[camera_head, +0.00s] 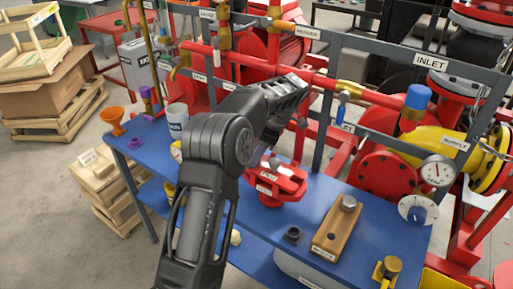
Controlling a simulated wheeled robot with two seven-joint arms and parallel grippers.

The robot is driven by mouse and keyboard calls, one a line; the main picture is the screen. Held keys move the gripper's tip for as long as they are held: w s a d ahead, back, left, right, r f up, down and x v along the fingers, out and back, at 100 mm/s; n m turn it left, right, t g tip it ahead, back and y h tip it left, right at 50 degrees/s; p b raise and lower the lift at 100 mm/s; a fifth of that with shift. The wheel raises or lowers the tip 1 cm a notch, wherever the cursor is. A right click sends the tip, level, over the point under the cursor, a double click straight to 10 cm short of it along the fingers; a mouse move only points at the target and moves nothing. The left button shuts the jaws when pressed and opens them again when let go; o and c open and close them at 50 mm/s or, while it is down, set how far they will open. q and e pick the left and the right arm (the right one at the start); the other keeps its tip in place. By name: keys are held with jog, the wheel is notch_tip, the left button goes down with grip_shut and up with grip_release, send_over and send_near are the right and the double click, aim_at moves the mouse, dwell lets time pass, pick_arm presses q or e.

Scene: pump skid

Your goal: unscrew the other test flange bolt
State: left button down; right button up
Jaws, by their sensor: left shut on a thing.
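The red test flange (284,185) stands on the blue bench, just right of my left arm. A grey bolt head (275,163) shows on its top, and its left side is partly hidden by my arm. My left arm rises from the bottom, and its dark far end with the left gripper (291,88) reaches toward the red pipework behind the flange. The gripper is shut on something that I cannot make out. My right gripper is not in view.
A wooden block (330,235) with a large grey bolt head (348,203) lies on the bench's right part. A dark nut-like piece (293,235) lies beside it. An orange funnel (113,118) and a white mug (178,116) stand at left. A gauge (437,171) is at right.

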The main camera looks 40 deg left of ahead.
pick_arm(q)
jog(key=shift+s+n+g+p, duration=0.3)
jog(key=shift+p, duration=0.15)
jog(key=shift+f, duration=0.25)
jog(key=c, duration=1.3)
grip_release()
jog(key=shift+s, duration=0.1)
jog(key=o, duration=0.3)
jog(key=shift+s+r, duration=0.1)
jog(key=shift+o, duration=1.2)
jog(key=shift+r, duration=0.1)
jog(key=shift+w, duration=0.2)
